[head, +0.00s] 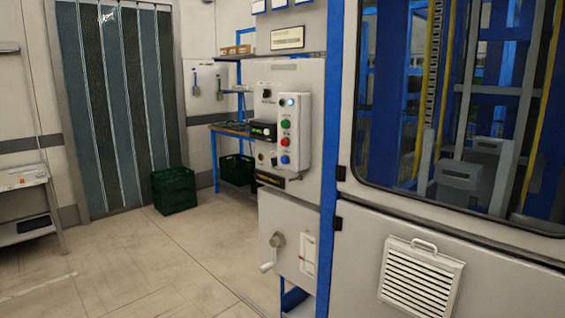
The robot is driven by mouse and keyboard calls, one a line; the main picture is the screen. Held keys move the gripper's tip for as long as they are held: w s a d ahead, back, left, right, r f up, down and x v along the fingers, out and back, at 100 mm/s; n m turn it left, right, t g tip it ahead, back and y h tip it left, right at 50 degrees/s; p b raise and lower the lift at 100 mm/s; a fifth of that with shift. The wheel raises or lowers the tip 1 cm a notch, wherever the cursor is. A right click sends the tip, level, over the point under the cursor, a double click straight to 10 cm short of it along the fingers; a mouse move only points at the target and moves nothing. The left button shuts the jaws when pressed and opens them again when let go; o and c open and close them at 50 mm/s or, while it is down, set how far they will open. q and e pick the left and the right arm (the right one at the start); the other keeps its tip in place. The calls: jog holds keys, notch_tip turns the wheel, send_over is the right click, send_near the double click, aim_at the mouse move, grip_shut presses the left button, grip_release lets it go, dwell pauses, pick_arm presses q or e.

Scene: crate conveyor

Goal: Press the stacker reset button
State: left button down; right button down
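A light grey control box (304,130) is mounted on a grey cabinet panel near the middle of the head view. Its face carries a column of round items: a bright white-blue one (290,102) at the top, a green button (285,124), a red button (285,142) and a blue button (285,159) at the bottom. The labels beside them are too small to read, so I cannot tell which is the stacker reset button. Neither of my grippers shows in the head view.
Right of the panel stands a large machine enclosure with a window (480,110) and a vented lower door (421,282). A lever handle (272,250) sticks out below the box. A green crate (174,190) stands by the strip curtain (115,100). The floor (150,260) at front left is clear.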

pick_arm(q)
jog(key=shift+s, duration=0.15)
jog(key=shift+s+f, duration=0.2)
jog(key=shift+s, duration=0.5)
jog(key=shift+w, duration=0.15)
